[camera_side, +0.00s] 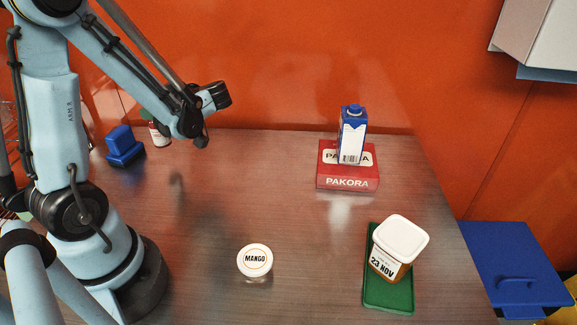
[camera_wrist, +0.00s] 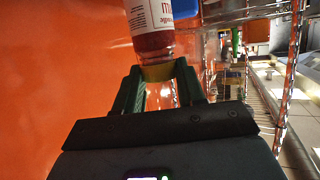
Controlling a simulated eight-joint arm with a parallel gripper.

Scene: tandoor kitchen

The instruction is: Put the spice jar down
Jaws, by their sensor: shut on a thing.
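The spice jar (camera_wrist: 153,35) has red contents and a white label with dark red print. In the wrist view its yellowish cap end sits between the green fingers of my gripper (camera_wrist: 158,78), which are shut on it. The jar's far end runs out of the picture. In the side view the jar (camera_side: 160,134) shows at the back left, partly behind my arm, with its white label and red contents visible. My gripper is mostly hidden there. I cannot tell whether the jar's base touches the counter.
A blue object (camera_side: 124,148) stands just left of the jar. A MANGO-labelled lidded tub (camera_side: 255,261) is at the front middle. A carton (camera_side: 352,136) stands on a red PAKORA box (camera_side: 347,183). A 23 NOV container (camera_side: 400,243) sits on a green tray (camera_side: 388,298). The middle counter is clear.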

